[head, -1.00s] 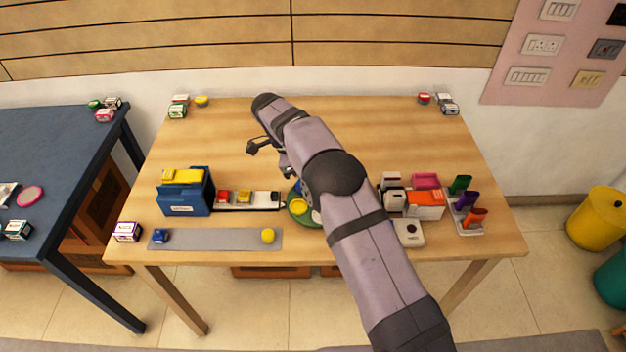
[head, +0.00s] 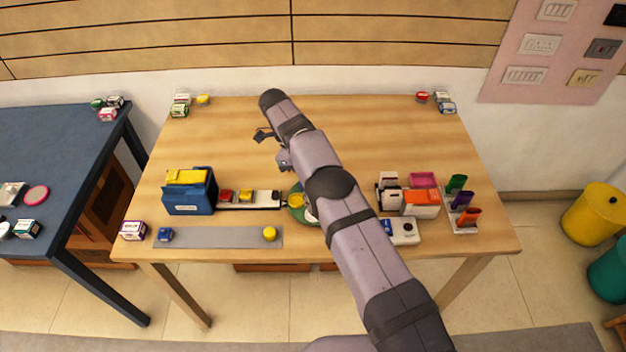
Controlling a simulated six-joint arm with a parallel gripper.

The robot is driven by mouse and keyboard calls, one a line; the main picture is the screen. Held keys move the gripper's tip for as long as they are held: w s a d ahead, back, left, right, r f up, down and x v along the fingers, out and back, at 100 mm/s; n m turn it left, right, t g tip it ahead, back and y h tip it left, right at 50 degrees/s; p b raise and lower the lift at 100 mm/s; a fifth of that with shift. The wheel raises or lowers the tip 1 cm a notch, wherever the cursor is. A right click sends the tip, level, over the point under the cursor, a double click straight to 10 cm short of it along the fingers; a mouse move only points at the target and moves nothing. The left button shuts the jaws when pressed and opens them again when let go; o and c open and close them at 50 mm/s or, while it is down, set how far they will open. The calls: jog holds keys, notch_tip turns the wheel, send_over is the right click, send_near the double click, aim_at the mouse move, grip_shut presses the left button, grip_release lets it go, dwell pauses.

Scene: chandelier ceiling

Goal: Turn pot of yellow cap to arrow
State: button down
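A yellow-topped round piece (head: 296,200) sits on a green round base (head: 296,214) at the front middle of the table. My arm covers the right part of this base, and other pots on it may be hidden. I cannot make out an arrow. My gripper end (head: 283,160) is behind the green base, apart from it, and partly hidden by my own arm. Its fingers are too small and covered to tell whether they are open.
Left of the base stand a blue box (head: 189,192) and a white strip (head: 255,200) with red and yellow pieces. A grey strip (head: 215,237) holds a yellow ball (head: 269,233). Right are an orange-white box (head: 421,203) and coloured holders (head: 464,222). The back middle is clear.

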dwell(0.4)
jog(key=c, duration=1.6)
grip_release()
jog(key=shift+o, duration=0.2)
jog(key=shift+r, duration=0.55)
notch_tip(320, 180, up, 9)
jog(key=p, duration=0.4)
jog(key=shift+p, duration=0.4)
